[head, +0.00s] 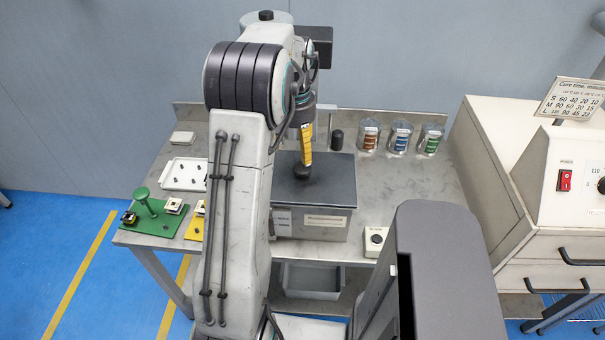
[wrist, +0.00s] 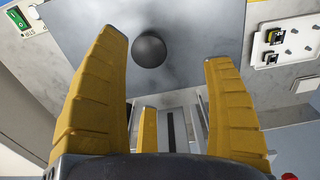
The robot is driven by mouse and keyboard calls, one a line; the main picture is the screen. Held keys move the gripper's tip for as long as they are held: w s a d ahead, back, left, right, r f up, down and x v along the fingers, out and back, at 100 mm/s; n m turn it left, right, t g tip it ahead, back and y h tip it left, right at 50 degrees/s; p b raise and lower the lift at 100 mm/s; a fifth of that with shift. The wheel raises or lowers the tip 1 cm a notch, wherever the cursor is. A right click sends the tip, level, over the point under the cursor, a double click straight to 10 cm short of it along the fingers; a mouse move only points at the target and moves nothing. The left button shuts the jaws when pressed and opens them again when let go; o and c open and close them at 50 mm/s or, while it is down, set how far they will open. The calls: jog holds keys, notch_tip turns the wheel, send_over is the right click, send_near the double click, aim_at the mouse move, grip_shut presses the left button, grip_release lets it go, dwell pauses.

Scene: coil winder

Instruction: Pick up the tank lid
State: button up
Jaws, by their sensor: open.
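The tank lid (head: 328,185) is a dark grey flat plate on top of the metal tank (head: 325,226), with a round black knob (head: 302,172) in its middle. In the wrist view the lid (wrist: 205,30) fills the top middle and its knob (wrist: 149,50) shows as a dark ball. My gripper (head: 306,158) points down over the lid with its yellow fingers just above or beside the knob. In the wrist view my gripper (wrist: 166,60) is open, with the knob between the spread fingers. I cannot tell whether any finger touches it.
Several jars with coloured coils (head: 401,138) stand at the back right of the bench. A white tray (head: 186,174) and a green fixture (head: 151,212) are on the left. A beige cabinet (head: 490,180) stands farther right.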

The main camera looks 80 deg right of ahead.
aim_at(303, 167)
jog(key=shift+s+d+f, duration=0.15)
jog(key=shift+s+f, duration=0.45)
jog(key=shift+s, duration=0.25)
jog(key=shift+f+p, duration=0.6)
jog(key=shift+f, duration=2.7)
jog(key=c, duration=1.4)
jog(key=shift+r, duration=0.1)
